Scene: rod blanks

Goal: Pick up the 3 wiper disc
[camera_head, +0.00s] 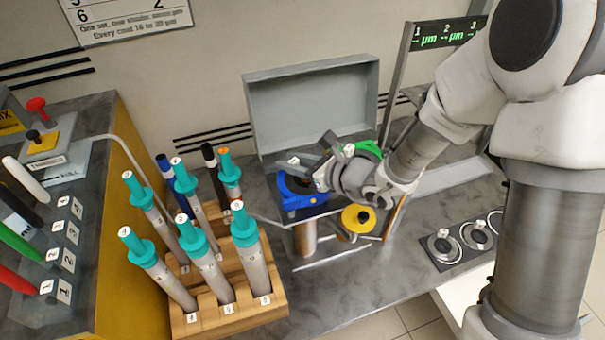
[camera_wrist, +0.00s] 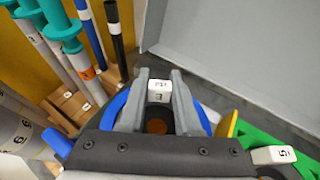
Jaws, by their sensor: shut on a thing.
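Several round discs with white knobs lie on a dark mat at the right; I point to the near one (camera_head: 441,247) and the one beside it (camera_head: 478,235). A further one (camera_head: 496,221) is partly hidden by my arm. I cannot read their numbers. My gripper (camera_head: 314,178) is away from them, at a blue curved piece (camera_head: 301,199) in front of the grey box. In the wrist view, my gripper (camera_wrist: 158,88) is shut on a white-tagged piece (camera_wrist: 158,96) with a dark body and brown round spot, the blue rim around it. Its tag is unclear.
A yellow round piece (camera_head: 358,218) and a green piece (camera_head: 364,148) are close to my gripper. A wooden rack (camera_head: 240,316) of teal-topped rods stands left. The open grey box (camera_head: 310,106) stands behind.

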